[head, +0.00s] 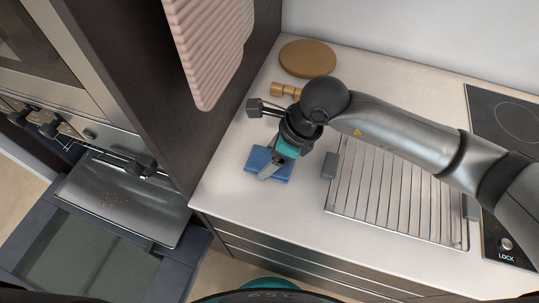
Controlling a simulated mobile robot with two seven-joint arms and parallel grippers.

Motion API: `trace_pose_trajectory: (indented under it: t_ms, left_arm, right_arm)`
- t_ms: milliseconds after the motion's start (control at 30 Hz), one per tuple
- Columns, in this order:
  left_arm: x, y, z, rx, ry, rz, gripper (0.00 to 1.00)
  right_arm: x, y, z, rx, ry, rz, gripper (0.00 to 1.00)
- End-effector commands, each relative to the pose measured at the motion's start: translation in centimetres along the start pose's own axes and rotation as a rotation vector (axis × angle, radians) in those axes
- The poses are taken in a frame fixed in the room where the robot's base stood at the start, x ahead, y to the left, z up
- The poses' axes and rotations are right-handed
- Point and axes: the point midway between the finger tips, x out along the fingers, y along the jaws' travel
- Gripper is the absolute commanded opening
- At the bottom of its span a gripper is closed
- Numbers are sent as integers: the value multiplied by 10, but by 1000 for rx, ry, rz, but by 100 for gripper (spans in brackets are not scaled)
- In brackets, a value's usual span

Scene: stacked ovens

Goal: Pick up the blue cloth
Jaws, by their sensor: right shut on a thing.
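The blue cloth (257,159) is a small folded rectangle on the pale countertop (228,193), near its left end. My right gripper (268,173) points down over the cloth, with its arm coming in from the right. It is shut on the cloth, and its fingers hide the cloth's middle. I cannot tell whether the cloth is lifted off the counter. My left gripper is not in view.
A wire rack (385,200) with dark handles lies right of the cloth. A round wooden board (307,58) and a wooden object (286,90) lie behind. A pink towel (209,45) hangs at the upper left.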

Motion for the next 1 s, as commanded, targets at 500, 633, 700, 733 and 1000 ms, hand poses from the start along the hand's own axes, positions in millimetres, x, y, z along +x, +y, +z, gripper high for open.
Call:
trace_pose_trajectory:
  t_ms: [500,633,700,733,1000]
  left_arm:
    - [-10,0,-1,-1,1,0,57]
    - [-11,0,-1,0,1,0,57]
    - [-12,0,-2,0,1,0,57]
    - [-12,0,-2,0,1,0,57]
    - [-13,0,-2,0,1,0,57]
  right_arm:
    - [-118,-2,50,-5,-6,-8,26]
    - [-143,-1,60,-5,-4,-7,26]
    - [-154,-1,65,-3,-4,-5,26]
    - [-159,-1,66,-3,-3,-7,26]
    - [-180,0,75,-1,-2,-4,26]
